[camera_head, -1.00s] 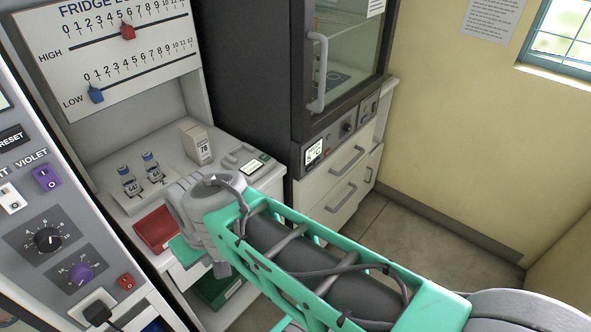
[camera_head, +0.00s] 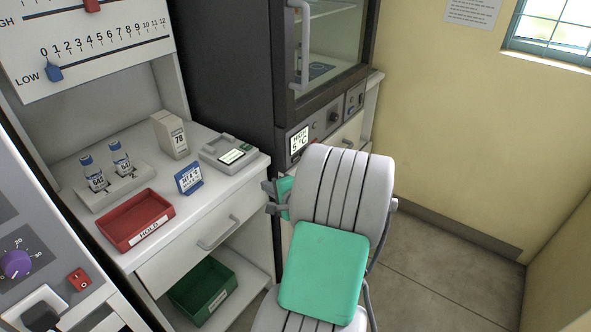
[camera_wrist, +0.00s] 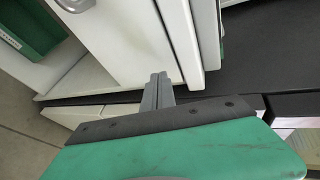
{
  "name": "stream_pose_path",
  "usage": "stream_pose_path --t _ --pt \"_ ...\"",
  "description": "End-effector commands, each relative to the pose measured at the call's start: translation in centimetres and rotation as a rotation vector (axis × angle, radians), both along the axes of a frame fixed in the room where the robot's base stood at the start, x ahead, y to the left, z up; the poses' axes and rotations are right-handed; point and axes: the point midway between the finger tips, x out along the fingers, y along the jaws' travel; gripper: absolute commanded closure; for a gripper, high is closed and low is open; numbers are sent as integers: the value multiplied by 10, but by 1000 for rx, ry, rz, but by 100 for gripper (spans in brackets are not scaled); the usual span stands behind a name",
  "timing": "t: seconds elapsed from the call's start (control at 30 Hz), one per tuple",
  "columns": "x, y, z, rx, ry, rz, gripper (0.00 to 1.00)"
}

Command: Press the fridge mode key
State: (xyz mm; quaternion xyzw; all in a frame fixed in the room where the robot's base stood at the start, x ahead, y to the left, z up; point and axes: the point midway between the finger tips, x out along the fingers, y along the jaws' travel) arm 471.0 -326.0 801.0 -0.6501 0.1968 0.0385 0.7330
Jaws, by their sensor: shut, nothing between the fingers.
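The dark fridge cabinet (camera_head: 235,60) stands at the back centre with a glass door and a control strip below it. Its lit display (camera_head: 299,139) shows "HIGH" and a reading that looks like 5 °C. A dark knob (camera_head: 333,118) sits to the right of the display. Key labels on the strip are too small to read, so I cannot tell which is the mode key. My gripper (camera_head: 271,197) is below and left of the display, apart from the strip, partly hidden by my arm. In the wrist view its grey fingers (camera_wrist: 158,90) are shut and empty, near white cabinet edges.
The white counter (camera_head: 215,185) at left holds a red tray (camera_head: 138,218), two vials in a rack (camera_head: 118,188), a box (camera_head: 170,134), a blue card (camera_head: 189,178) and a small device (camera_head: 230,152). A green bin (camera_head: 203,290) is below. Floor at right (camera_head: 450,255) is clear.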

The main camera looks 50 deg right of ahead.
Motion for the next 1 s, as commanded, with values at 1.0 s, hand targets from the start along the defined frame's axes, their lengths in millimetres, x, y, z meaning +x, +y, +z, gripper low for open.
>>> stream_pose_path --t 1.0 --pt "-88 -144 13 396 -648 -553 100"
